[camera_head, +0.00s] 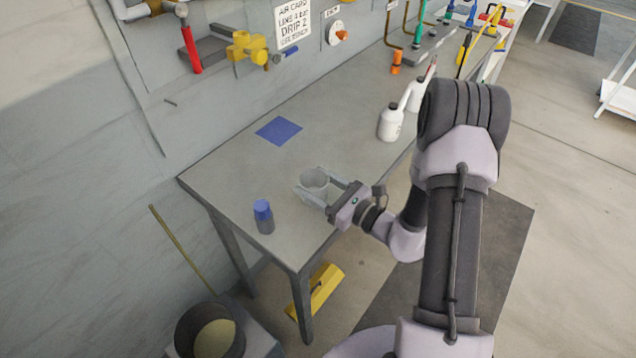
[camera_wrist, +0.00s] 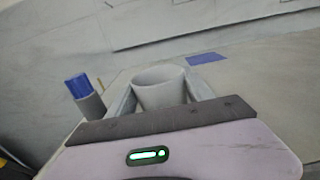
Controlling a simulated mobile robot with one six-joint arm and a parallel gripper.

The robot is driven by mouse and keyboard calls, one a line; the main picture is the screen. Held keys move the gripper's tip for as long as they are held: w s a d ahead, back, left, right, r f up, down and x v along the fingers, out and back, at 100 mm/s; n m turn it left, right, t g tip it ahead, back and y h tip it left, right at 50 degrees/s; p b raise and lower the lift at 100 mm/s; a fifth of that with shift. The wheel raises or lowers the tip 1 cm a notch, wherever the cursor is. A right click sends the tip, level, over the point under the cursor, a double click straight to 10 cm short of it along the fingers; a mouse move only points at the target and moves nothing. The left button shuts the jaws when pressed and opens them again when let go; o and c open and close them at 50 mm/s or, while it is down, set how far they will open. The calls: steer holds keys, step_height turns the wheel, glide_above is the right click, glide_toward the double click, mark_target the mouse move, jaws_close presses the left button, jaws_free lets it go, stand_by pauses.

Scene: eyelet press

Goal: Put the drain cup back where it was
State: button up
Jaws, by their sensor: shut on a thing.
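The drain cup (camera_head: 314,182) is a pale grey, open-topped cup near the front left part of the grey table. My gripper (camera_head: 318,190) is shut on it, with one finger on each side. The cup looks upright; I cannot tell whether its base touches the table. In the wrist view the drain cup (camera_wrist: 160,88) sits between my fingers, and its lower part is hidden behind the gripper body. A flat blue square (camera_head: 278,131) lies on the table behind the cup, and it also shows in the wrist view (camera_wrist: 205,58), right of the cup.
A blue-capped grey bottle (camera_head: 264,218) stands left of my gripper on the table (camera_head: 222,180). White bottles (camera_head: 390,122) stand toward the right, near an orange item (camera_head: 396,62). Wall valves and pipes (camera_head: 248,48) line the back. The tabletop around the blue square is clear.

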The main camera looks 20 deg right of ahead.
steer(key=shift+a+r, duration=0.1)
steer(key=shift+a, duration=0.2)
steer(key=shift+f, duration=0.2)
steer(key=o, duration=1.3)
steer(key=shift+o, duration=0.2)
